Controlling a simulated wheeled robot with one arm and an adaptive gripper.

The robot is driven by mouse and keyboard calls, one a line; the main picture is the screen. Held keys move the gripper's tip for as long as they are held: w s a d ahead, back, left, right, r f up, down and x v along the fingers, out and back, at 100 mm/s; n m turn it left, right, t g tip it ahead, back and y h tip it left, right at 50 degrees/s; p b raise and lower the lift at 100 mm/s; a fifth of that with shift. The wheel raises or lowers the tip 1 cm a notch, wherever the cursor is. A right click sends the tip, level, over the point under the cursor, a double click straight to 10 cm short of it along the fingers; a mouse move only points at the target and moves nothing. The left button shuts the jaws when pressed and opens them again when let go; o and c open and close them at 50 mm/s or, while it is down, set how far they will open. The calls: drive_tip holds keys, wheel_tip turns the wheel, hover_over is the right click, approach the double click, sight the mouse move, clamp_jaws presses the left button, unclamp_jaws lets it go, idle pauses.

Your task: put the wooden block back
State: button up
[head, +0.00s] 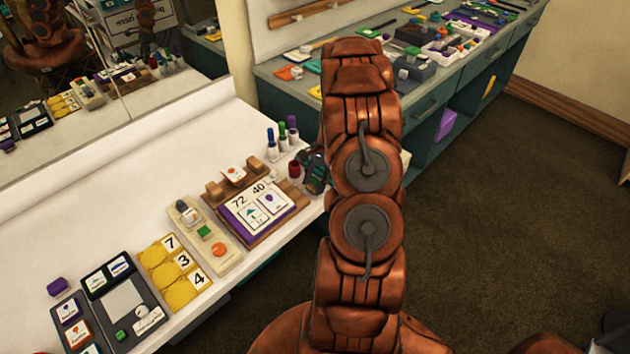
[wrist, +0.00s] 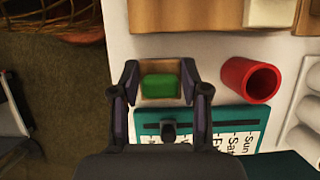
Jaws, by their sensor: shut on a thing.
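My gripper (wrist: 161,76) is shut on a small wooden block (wrist: 159,65), one finger on each side, in the wrist view. The block is tan with a green patch (wrist: 160,87) on the face turned to the camera. I cannot tell whether it touches the white table below. In the head view my gripper (head: 315,170) is at the table's right edge, partly behind my arm, and the block cannot be made out there.
A wooden card stand (head: 290,189) and several markers (head: 272,146) are nearby. The back-left white table (head: 110,180) is clear. A cluttered teal counter (head: 425,98) stands behind.

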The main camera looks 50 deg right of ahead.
drive_tip(key=shift+f, duration=0.15)
drive_tip(key=o, duration=1)
drive_tip(key=b+v, duration=0.4)
drive_tip(key=v, duration=0.8)
drive_tip(key=a+r+n+g+h, duration=0.1)
drive_tip(key=a+r+n, duration=0.45)
drive_tip(key=a, duration=0.75)
drive_tip(key=s+a+r+n+g+h, duration=0.1)
drive_tip(key=s+a+r+n, duration=0.3)
drive_tip(key=a, duration=0.8)
drive_tip(key=s+a+n+h, duration=0.1)
drive_tip(key=s+a+n, duration=0.3)
drive_tip(key=s, duration=0.5)
drive_tip(key=s+a+n+h, duration=0.1)
drive_tip(key=s+a+n, duration=0.3)
drive_tip(key=s+a, duration=0.4)
drive_tip(key=s, duration=0.2)
drive_tip(key=shift+s+r+n+h, duration=0.2)
drive_tip(key=shift+s+n+h, duration=0.1)
drive_tip(key=shift+n, duration=0.05)
